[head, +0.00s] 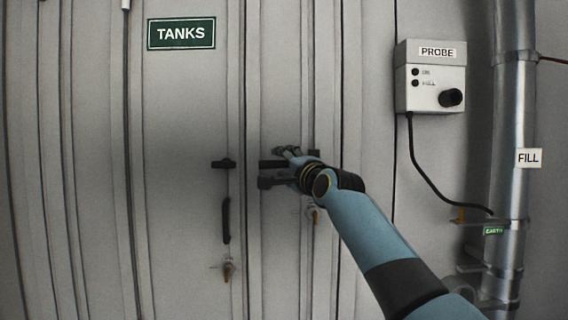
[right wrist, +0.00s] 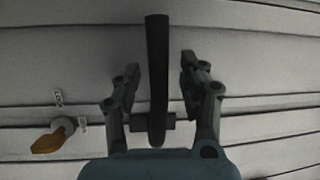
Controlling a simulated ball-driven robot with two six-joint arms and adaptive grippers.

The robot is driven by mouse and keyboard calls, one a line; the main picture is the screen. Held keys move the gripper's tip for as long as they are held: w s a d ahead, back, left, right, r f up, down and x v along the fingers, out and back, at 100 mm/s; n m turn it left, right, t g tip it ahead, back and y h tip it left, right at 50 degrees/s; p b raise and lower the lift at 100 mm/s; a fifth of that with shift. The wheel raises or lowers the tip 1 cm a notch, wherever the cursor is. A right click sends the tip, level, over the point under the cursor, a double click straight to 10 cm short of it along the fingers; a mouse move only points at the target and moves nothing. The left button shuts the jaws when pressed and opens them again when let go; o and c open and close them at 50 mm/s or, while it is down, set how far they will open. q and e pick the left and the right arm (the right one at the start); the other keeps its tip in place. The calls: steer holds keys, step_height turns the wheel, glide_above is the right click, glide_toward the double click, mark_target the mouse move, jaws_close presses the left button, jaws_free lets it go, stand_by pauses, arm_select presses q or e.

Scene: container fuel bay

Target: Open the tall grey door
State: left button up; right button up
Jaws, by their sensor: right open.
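The tall grey door shows in the head view as two flat leaves, a left leaf (head: 185,110) and a right leaf (head: 280,100), with a seam between them. The left leaf has a black handle (head: 226,220). My right gripper (head: 262,173) is in front of the right leaf, where the arm hides most of that leaf's handle. In the right wrist view my right gripper (right wrist: 160,75) is open, with a black bar handle (right wrist: 157,50) between its fingers. Gaps show on both sides of the bar. My left gripper is not in view.
A green TANKS sign (head: 181,33) is on the left leaf. At right are a PROBE box (head: 432,78) with a hanging cable and a metal FILL pipe (head: 512,110).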

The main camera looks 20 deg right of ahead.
steer(key=shift+w, duration=0.15)
steer(key=shift+c, duration=0.4)
jaws_close()
